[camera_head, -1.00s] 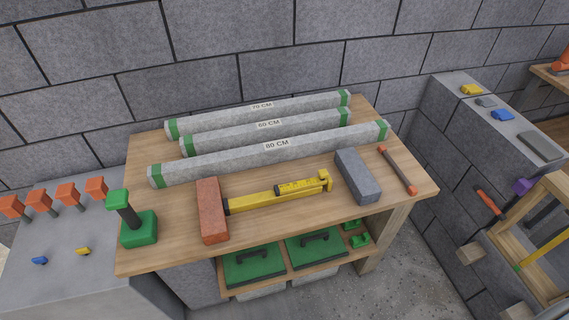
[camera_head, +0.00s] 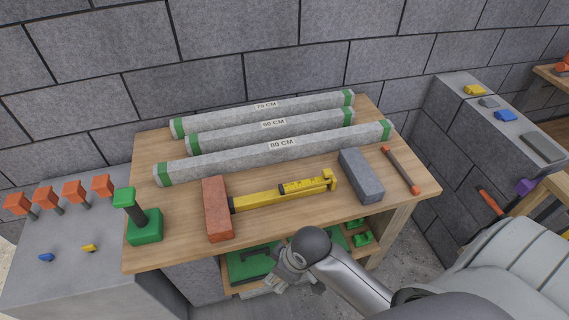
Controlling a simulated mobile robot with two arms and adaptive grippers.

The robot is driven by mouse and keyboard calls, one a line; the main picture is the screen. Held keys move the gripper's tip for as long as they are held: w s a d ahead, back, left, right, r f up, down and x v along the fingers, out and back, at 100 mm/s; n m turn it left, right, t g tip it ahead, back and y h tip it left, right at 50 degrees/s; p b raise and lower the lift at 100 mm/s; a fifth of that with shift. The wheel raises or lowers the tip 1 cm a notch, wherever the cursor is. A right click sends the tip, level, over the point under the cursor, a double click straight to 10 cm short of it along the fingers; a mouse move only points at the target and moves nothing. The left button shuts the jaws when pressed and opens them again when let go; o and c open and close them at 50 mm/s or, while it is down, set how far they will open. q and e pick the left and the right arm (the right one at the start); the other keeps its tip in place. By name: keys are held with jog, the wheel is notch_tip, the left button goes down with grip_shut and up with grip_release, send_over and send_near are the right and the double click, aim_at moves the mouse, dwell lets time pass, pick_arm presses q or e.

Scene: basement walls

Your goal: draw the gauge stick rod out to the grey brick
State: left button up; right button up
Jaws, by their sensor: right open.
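The yellow gauge stick (camera_head: 258,198) lies on the wooden bench, its left end against the red brick (camera_head: 217,209). Its rod (camera_head: 305,187) carries dark markings and ends at the right in an upright yellow hook (camera_head: 330,180). A small gap of bare wood separates the hook from the grey brick (camera_head: 361,176). My right gripper (camera_head: 280,276) is low in front of the bench's front edge, below the gauge stick and apart from it. It is open and holds nothing visible; its fingers are small and partly hidden by the wrist. My left gripper is out of view.
Three grey beams with green ends, labelled 70, 60 and 80 CM (camera_head: 282,144), lie behind the stick. An orange-ended rod (camera_head: 401,169) lies right of the grey brick. A green stand (camera_head: 144,226) is at the left. Green cases (camera_head: 247,264) sit on the shelf below.

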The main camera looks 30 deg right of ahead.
jog(key=w+r+n, duration=0.2)
jog(key=w+r+n+g, duration=0.1)
jog(key=w+r+n, duration=0.1)
jog(key=w, duration=0.1)
jog(key=w+r+n, duration=0.2)
jog(key=shift+w+a, duration=0.1)
jog(key=shift+w, duration=0.3)
jog(key=w+d+r, duration=0.1)
jog(key=w, duration=0.1)
jog(key=w+d+r+n, duration=0.1)
jog(key=w+d, duration=0.1)
jog(key=w+d+r+n+g+h, duration=0.1)
jog(key=w+d, duration=0.1)
jog(key=shift+w+r, duration=0.1)
jog(key=shift+r, duration=0.05)
notch_tip(320, 180, up, 6)
jog(key=n+g, duration=0.1)
send_over(285, 187)
jog(key=shift+a+h, duration=0.15)
jog(key=shift+h, duration=0.25)
jog(key=shift+f, duration=0.2)
notch_tip(285, 187, down, 10)
jog(key=shift+f+p, duration=0.25)
jog(key=shift+p, duration=0.05)
jog(key=shift+c, duration=0.3)
grip_shut()
jog(key=shift+o, duration=0.3)
grip_release()
